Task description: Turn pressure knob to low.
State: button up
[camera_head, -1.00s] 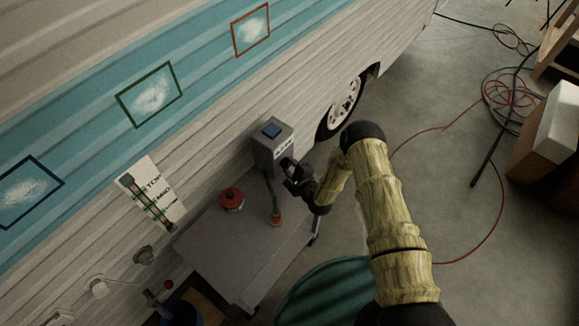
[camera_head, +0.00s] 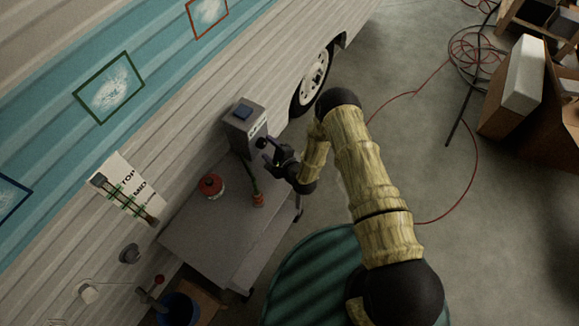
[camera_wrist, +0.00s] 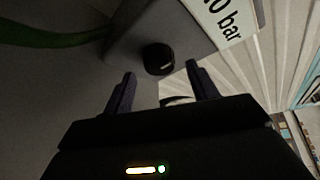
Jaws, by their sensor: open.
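The pressure knob is a small round black knob (camera_wrist: 158,60) with a pale mark, on the face of a grey box (camera_wrist: 185,22). A white label on the box ends in "0 bar" in the wrist view. In the head view, the grey box (camera_head: 238,134) with a blue top piece stands against the camper wall at the table's far end, and the knob (camera_head: 261,143) is a dark spot on it. My gripper (camera_wrist: 160,72) is open and empty. Its fingertips are on either side of the knob in the picture; I cannot tell whether they touch it.
A grey table (camera_head: 205,235) carries a red canister (camera_head: 211,185) and an orange-red fitting (camera_head: 258,200) on a green hose (camera_head: 252,178). A green round ribbed thing (camera_head: 315,275) is below my arm. Red cable lies on the open floor at right.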

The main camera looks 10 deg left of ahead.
jog(key=b+v, duration=0.2)
jog(key=v, duration=1.3)
jog(key=shift+d, duration=0.1)
jog(key=s+a+r+n+g+y, duration=0.25)
jog(key=r+g, duration=0.25)
jog(key=r, duration=0.3)
jog(key=s+a+r+n+g+y, duration=0.25)
jog(key=s+r+g, duration=0.2)
jog(key=r, duration=0.25)
jog(key=s+d+r+n+g+h, duration=0.5)
jog(key=d+g, duration=0.1)
jog(key=w+d+r+n+t+h, duration=0.2)
jog(key=d+r+t+h, duration=0.2)
jog(key=d, duration=0.6)
jog(key=w+d+r+n+t+h, duration=0.2)
jog(key=d+h, duration=0.4)
jog(key=d, duration=0.4)
notch_tip(320, 180, up, 3)
jog(key=shift+w+f+n+t, duration=0.2)
jog(key=shift+n+t, duration=0.1)
jog(key=shift+t, duration=0.55)
